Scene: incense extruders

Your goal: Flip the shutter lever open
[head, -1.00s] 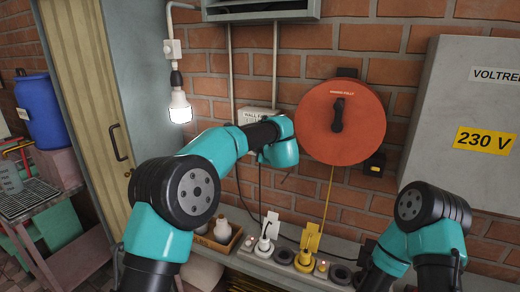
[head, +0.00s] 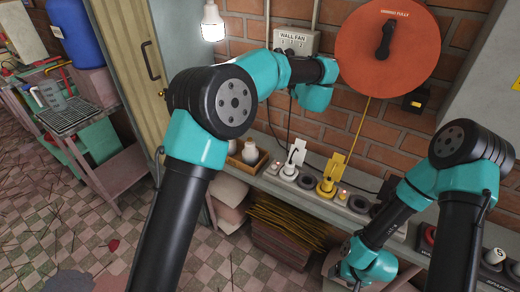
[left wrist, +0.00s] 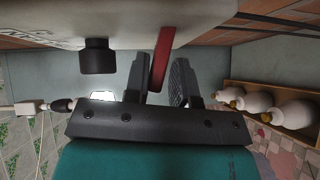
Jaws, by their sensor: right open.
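A grey control box (head: 297,40) marked WALL FAN is on the brick wall. In the left wrist view a pale box fills the top, with a black knob (left wrist: 98,56) and a red lever (left wrist: 161,58) on it. My left gripper (left wrist: 160,72) is open, its fingers on either side of the red lever. I cannot tell whether they touch it. In the head view its fingertips are hidden behind my left arm. My right gripper (head: 345,272) is low, in front of the shelf and away from the box; its fingers are hard to make out.
A red disc (head: 387,45) hangs right of the box, and a lit bulb (head: 213,22) left of it. The shelf below carries a wooden tray (head: 246,168) of bottles, a white plug (head: 290,171) and a yellow plug (head: 326,186).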

